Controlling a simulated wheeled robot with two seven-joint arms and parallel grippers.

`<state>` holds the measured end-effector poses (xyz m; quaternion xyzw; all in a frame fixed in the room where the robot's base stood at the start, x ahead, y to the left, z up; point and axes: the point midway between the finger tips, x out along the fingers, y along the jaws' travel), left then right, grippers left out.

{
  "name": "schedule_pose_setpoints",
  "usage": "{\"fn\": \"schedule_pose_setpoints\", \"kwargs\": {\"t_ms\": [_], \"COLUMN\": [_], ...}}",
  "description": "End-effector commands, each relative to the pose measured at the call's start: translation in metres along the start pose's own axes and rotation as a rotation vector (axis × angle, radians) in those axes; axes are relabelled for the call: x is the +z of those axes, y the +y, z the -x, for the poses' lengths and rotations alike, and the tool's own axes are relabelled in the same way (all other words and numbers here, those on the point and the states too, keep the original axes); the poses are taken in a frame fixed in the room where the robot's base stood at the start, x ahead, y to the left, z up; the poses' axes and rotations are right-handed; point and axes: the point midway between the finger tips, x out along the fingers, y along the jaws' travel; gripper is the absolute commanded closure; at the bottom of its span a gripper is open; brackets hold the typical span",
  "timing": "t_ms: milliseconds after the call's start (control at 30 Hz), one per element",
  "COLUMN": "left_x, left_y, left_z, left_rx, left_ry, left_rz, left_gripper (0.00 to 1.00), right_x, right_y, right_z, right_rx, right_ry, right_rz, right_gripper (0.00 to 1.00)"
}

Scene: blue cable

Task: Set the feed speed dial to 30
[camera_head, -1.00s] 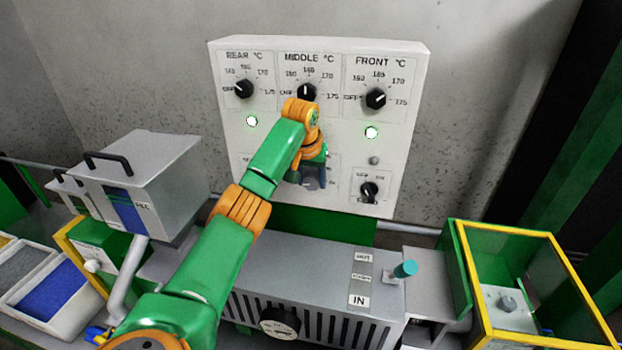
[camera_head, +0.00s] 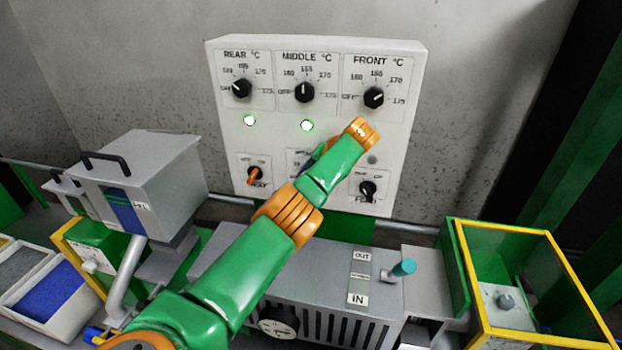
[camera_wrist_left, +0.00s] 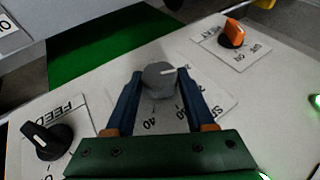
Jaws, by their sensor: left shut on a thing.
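The grey feed speed dial (camera_wrist_left: 159,80) sits on the white control panel (camera_wrist_left: 85,90), between the blue fingers of my left gripper (camera_wrist_left: 157,95) in the left wrist view. The fingers are closed on its sides. Its white pointer line points to the right in that view. A 40 mark and part of the SPEED label show beside it, upside down; other marks are partly covered. In the head view, the speed plate (camera_head: 298,160) is mostly hidden behind my left arm, as are the dial and most of the gripper. My right gripper is not seen.
An orange heat switch (camera_wrist_left: 233,34) and a black feed switch (camera_wrist_left: 47,140) flank the dial. Three black temperature dials, including the middle one (camera_head: 304,92), are above, with green lights (camera_head: 307,126) below them. A grey machine housing (camera_head: 300,270) stands below the panel.

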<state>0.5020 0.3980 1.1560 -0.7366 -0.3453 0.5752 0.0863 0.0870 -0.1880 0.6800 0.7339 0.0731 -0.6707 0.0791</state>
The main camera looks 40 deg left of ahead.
Motion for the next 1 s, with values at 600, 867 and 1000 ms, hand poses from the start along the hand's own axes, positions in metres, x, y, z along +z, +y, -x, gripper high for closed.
{"fn": "schedule_pose_setpoints", "kwargs": {"t_ms": [600,867,1000], "left_x": [-0.0004,-0.0002,0.0], "left_y": [0.0012,0.0013,0.0013], "left_z": [0.0005,0.0002,0.0001], "left_rx": [-0.063,-0.062,-0.062], "left_ry": [0.002,0.001,0.001], "left_rz": [-0.027,-0.027,-0.027], "left_gripper": [1.0,0.16,0.16], "right_x": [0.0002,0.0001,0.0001], "right_y": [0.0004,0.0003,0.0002], "right_z": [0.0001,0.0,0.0], "right_rx": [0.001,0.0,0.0], "right_ry": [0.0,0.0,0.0], "right_rz": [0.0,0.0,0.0], "right_gripper": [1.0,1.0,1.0]}}
